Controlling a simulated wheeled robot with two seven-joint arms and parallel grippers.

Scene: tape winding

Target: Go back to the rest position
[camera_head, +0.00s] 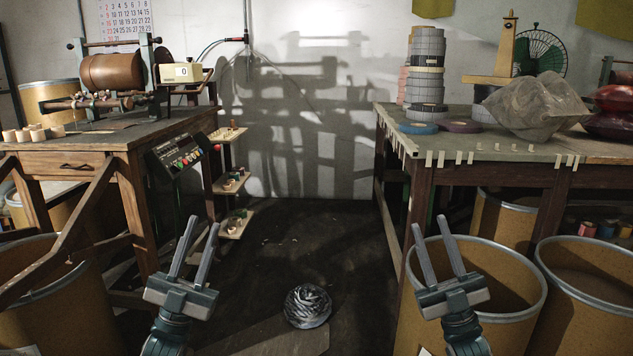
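My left gripper (197,250) is at the lower left of the head view, pointing up and away, its two fingers apart with nothing between them. My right gripper (433,247) is at the lower right in a similar pose, its fingers also apart and empty. It shows in front of a brown drum. Both grippers appear clear of the tables and hold nothing.
A winding machine (112,72) stands on the left wooden table (110,140). The right table (480,142) carries stacked tape rolls (426,75) and a wrapped bundle (536,106). Drums (590,310) stand at both sides. A silvery ball (307,306) lies on the floor between the grippers.

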